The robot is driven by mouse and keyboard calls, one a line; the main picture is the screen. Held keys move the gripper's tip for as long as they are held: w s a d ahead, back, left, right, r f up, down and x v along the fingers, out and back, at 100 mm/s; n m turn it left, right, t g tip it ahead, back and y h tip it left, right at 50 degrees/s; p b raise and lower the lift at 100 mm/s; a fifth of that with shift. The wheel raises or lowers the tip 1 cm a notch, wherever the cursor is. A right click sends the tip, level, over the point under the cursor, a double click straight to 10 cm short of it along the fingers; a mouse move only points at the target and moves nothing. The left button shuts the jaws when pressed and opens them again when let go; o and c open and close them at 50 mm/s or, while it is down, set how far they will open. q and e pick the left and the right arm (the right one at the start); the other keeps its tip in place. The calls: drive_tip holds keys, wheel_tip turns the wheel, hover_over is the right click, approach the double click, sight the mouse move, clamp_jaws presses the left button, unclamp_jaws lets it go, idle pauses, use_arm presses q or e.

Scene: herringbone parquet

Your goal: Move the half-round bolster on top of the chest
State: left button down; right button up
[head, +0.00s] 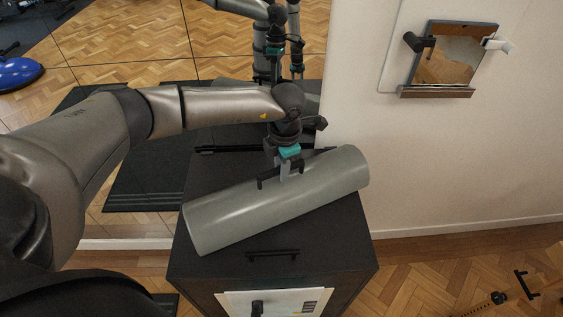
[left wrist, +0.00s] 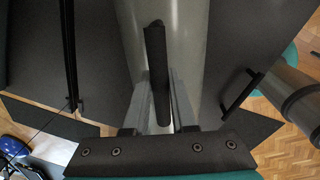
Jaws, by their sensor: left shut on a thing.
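The half-round bolster (head: 310,192) is grey-green and lies slantwise over the dark top of the chest (head: 212,178). Its left end is near the chest's left edge and its right end reaches the right side, towards the wall. Whether it rests fully on the top or hangs just above it, I cannot tell. My left gripper (head: 284,177) points down at the bolster's middle and is shut on its black handle. In the left wrist view the handle stands between the fingers (left wrist: 158,105), with the bolster (left wrist: 186,40) behind. My right gripper is not in view.
A mirror wall (head: 240,65) stands behind the chest and reflects my arm and the floor. A white wall (head: 440,165) is to the right, with a small framed mirror (head: 452,55) on it. The chest's front carries a black handle (head: 273,253) and a white sheet (head: 285,301).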

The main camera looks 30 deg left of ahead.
sight(284, 184)
use_arm(q)
drive_tip(key=shift+w+r, duration=0.1)
drive_tip(key=shift+r, duration=0.05)
drive_tip(key=c, duration=0.7)
unclamp_jaws()
drive_tip(key=shift+c, duration=0.2)
drive_tip(key=shift+r, duration=0.3)
wheel_tip(284, 184, up, 11)
drive_tip(key=s+d+p, duration=0.1)
drive_tip(key=shift+p, duration=0.3)
drive_tip(key=shift+r, duration=0.1)
